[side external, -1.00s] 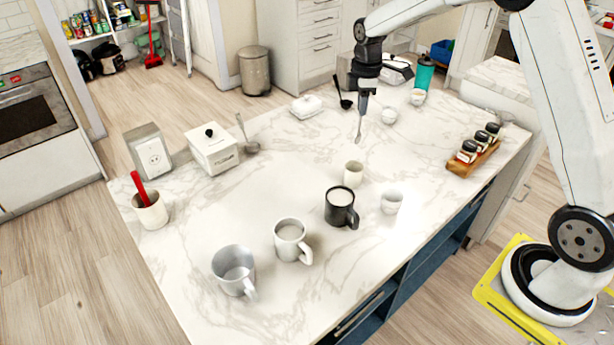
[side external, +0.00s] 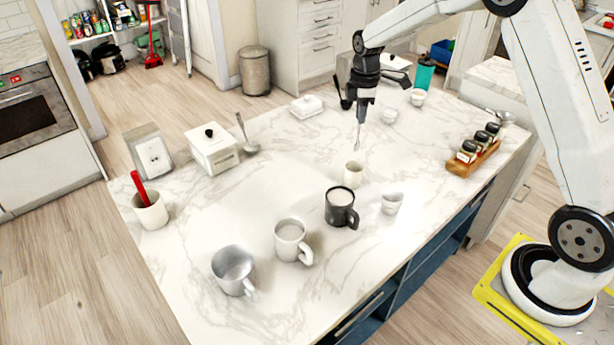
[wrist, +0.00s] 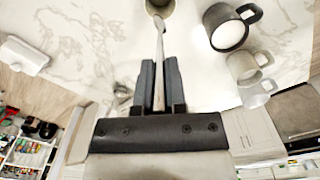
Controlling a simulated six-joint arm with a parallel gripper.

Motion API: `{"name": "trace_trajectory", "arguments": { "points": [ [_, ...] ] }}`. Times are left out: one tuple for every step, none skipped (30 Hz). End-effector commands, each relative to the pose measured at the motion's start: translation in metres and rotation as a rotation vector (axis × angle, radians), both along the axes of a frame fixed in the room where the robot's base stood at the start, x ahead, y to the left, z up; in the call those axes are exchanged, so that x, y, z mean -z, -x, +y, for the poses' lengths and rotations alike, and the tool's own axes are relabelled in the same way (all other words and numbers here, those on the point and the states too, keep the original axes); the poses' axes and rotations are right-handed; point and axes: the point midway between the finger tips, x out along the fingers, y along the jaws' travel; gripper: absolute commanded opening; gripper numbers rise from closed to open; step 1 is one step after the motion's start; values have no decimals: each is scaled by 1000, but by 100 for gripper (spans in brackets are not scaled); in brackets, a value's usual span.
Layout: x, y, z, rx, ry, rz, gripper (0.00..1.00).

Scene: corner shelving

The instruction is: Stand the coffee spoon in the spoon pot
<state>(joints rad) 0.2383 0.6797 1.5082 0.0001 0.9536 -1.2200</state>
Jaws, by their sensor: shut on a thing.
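My gripper (side external: 361,119) is shut on the coffee spoon (side external: 357,138), which hangs with its bowl end down. In the wrist view the spoon (wrist: 159,50) runs out between the fingers (wrist: 159,75).
Pale mugs (side external: 290,242) are nearer the front. A spice rack (side external: 473,158) is at right. A cream pot (side external: 150,213) with a red handle is far left.

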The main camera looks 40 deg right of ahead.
Motion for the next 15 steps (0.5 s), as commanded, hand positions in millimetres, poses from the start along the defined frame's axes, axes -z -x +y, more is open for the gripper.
{"name": "trace_trajectory", "arguments": {
  "points": [
    [4,0,0,0,-1,1,0],
    [5,0,0,0,-1,1,0],
    [8,0,0,0,-1,1,0],
    [9,0,0,0,-1,1,0],
    [11,0,0,0,-1,1,0],
    [13,0,0,0,-1,1,0],
    [15,0,0,0,-1,1,0],
    [16,0,0,0,-1,1,0],
    [19,0,0,0,-1,1,0],
    [20,0,0,0,-1,1,0],
    [22,0,0,0,-1,1,0],
    [25,0,0,0,-1,1,0],
    [26,0,0,0,-1,1,0],
    [28,0,0,0,0,1,0],
    [30,0,0,0,0,2,0]
  ]
}}
